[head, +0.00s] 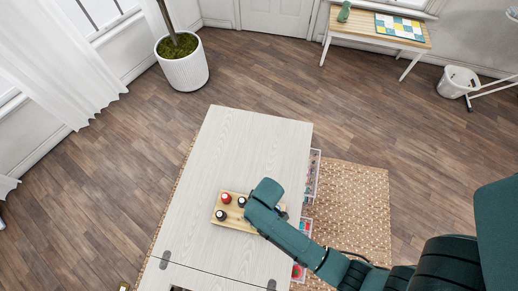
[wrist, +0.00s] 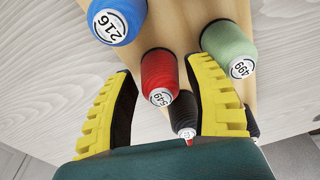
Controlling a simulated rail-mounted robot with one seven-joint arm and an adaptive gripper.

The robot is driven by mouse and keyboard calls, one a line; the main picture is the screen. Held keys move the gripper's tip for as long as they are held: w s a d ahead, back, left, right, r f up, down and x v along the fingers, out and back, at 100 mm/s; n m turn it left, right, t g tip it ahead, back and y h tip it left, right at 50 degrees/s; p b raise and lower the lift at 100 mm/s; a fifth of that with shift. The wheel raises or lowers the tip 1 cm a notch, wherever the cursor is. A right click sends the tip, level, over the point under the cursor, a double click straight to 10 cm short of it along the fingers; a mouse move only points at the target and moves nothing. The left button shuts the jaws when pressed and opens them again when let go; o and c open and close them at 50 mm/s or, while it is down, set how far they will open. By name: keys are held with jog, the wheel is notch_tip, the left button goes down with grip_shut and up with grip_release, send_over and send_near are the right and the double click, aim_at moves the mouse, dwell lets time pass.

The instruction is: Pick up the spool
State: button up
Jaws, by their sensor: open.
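A red spool (wrist: 160,72) labelled 549 shows in the wrist view between the yellow fingers of my gripper (wrist: 161,70). The gripper is open; whether a finger touches the spool is unclear. A blue spool (wrist: 117,18) labelled 216 is at upper left, and a green spool (wrist: 228,45) labelled 499 is at upper right. A dark spool (wrist: 183,115) sits below the red one; another (wrist: 251,122) is partly behind the right finger. In the head view, a wooden rack (head: 240,223) holds a red spool (head: 226,198) and dark spools (head: 221,215); my arm hides the rest.
The rack stands on a pale wood cabinet top (head: 255,135), clear towards the back. Clear drawers or bins (head: 314,172) line its right side. A woven rug (head: 355,205) lies on the floor, and a potted plant (head: 184,72) stands behind left.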

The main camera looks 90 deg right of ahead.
jog(key=shift+f, duration=0.1)
jog(key=shift+c, duration=0.3)
jog(key=c, duration=0.7)
notch_tip(320, 180, up, 10)
jog(key=shift+r+p, duration=0.1)
jog(key=shift+p, duration=1)
